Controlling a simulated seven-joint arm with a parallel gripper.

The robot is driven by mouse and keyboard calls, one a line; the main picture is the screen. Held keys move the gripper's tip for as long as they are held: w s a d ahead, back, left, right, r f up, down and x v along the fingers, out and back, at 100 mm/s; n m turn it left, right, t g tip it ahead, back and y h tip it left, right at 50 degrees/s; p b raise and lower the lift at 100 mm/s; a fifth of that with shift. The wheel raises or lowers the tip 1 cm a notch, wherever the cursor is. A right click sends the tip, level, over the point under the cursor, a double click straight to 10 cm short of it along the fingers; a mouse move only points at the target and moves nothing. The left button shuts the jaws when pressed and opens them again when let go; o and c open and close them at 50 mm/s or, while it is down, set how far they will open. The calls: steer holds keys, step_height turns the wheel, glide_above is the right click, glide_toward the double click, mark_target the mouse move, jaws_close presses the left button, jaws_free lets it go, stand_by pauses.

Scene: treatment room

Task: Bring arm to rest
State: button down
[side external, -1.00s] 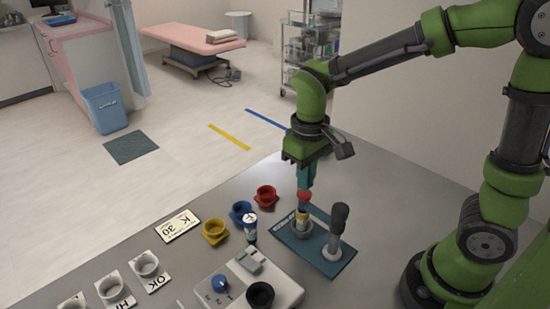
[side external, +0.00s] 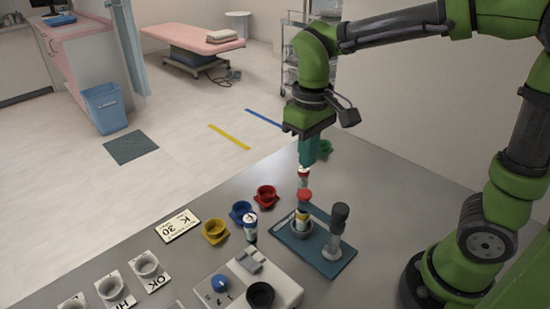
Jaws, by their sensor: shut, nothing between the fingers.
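My gripper (side external: 307,162) points down with its teal fingers shut and empty, above the back of the blue mat. A vial with a red cap (side external: 304,195) stands upright in a grey cup on the blue mat (side external: 322,262), below my gripper and apart from it. A small white and red item (side external: 303,177) shows just under the fingertips; it seems to stand behind the capped vial, and its base is hidden.
A black-topped post (side external: 339,218) rises from the mat. Red (side external: 266,196), blue (side external: 240,211) and yellow cups, a blue-capped vial (side external: 251,228), a device with a blue knob (side external: 219,284) and white cups stand left. A green cup (side external: 324,147) is behind my gripper.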

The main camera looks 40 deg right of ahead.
steer(key=s+d+r+m+t+y, duration=0.2)
steer(key=s+d+r+m+t, duration=0.1)
steer(key=s+t, duration=0.4)
steer(key=shift+s+d+r+m, duration=0.2)
steer(key=shift+s+d+m, duration=0.3)
steer(key=shift+s+d, duration=0.1)
stand_by(0.6)
